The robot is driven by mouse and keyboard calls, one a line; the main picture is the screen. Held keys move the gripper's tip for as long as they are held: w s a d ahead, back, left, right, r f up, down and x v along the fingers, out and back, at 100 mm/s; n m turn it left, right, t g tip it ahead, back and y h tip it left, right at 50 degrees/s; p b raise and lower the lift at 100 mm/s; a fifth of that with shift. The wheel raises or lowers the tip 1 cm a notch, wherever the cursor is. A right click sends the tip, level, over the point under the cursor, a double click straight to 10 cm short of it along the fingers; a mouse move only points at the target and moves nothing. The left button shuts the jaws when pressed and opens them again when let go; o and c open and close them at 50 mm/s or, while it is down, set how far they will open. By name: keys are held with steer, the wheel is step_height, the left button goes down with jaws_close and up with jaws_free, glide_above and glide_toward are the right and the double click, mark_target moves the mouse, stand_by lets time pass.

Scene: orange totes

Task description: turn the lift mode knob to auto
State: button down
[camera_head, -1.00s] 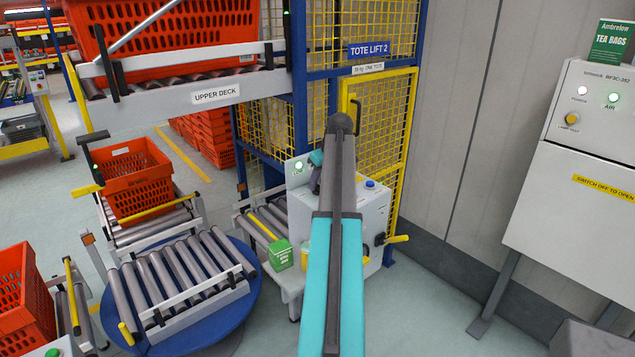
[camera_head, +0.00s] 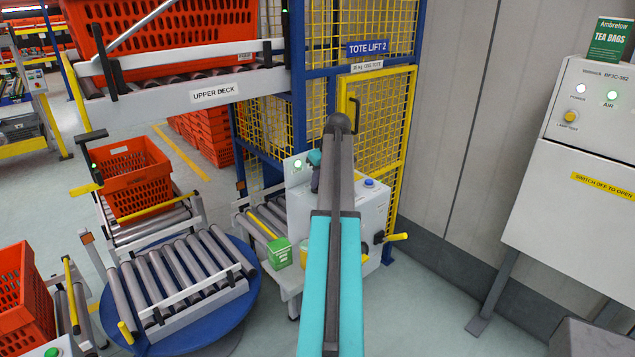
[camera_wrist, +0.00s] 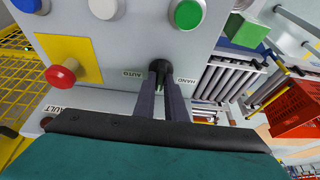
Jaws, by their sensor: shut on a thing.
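The lift mode knob (camera_wrist: 160,67) is a small black knob on the grey control panel in the wrist view. An AUTO label (camera_wrist: 132,74) is on its left and a HAND label (camera_wrist: 186,80) on its right, both upside down. My gripper (camera_wrist: 161,88) is shut on the knob, with its two dark fingers at its sides. The fingers hide part of the knob, so I cannot tell exactly where its pointer stands. In the head view my arm covers much of the lift's control box (camera_head: 374,208), and the knob is hidden there.
Near the knob are a green button (camera_wrist: 187,14), a white button (camera_wrist: 104,8), a blue button (camera_wrist: 27,4) and a red stop button (camera_wrist: 62,76) on a yellow plate. A green box (camera_head: 280,254) stands beside the control box. Orange totes and rollers lie left.

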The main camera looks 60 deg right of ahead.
steer(key=shift+a+m, duration=0.15)
steer(key=shift+m, duration=0.15)
steer(key=m, duration=0.2)
steer(key=m+h, duration=0.1)
steer(key=shift+w+a+m+g, duration=0.15)
steer(key=shift+m+g, duration=0.25)
steer(key=m+g+h, duration=0.1)
steer(key=m, duration=0.3)
steer(key=shift+w+b, duration=0.15)
steer(key=shift+b, duration=0.15)
steer(key=c, duration=1.8)
jaws_free()
steer(key=shift+r, duration=0.2)
